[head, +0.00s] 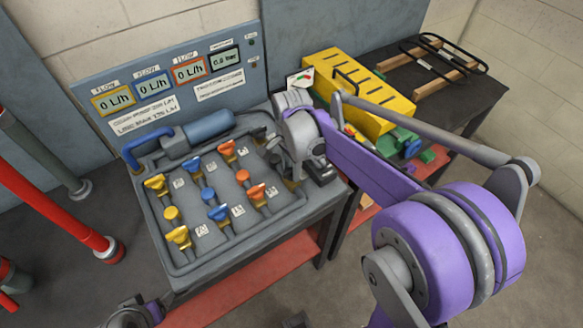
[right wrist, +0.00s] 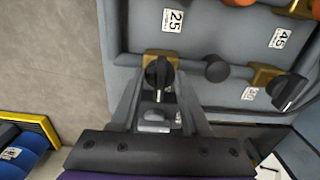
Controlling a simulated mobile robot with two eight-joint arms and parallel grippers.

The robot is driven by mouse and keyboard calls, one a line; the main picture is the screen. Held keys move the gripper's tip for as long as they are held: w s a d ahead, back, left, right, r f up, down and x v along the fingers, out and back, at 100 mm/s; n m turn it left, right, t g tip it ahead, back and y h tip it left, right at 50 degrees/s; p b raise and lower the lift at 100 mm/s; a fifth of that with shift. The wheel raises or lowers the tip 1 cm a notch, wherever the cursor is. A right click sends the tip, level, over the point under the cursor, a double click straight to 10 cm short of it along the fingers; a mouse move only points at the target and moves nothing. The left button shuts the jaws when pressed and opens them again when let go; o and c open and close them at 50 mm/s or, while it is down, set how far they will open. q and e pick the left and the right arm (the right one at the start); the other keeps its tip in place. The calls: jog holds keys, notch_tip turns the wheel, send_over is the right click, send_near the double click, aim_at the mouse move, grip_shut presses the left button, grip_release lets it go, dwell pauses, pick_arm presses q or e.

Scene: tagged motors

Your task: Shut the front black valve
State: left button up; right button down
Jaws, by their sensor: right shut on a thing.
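The front black valve (right wrist: 158,72) sits on a brass body at the edge of the grey pipe board (head: 190,256). In the right wrist view its handle stands roughly across the grey pipe that runs to the right. My right gripper (right wrist: 158,95) is shut on this handle, with one grey finger on each side.
Yellow, blue and orange valves (head: 217,212) fill the board left of my right gripper. A gauge panel (head: 168,82) stands behind. A yellow toolbox (head: 370,95) lies on the dark table (head: 462,103) to the right. A red pipe (head: 45,200) is at the left.

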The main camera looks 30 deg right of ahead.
aim_at(291, 169)
dwell(0.3)
jog(key=shift+c, duration=1.9)
grip_release()
jog(key=shift+r, duration=0.1)
notch_tip(291, 169, up, 11)
jog(key=shift+f+p, duration=0.2)
jog(key=shift+p, duration=0.2)
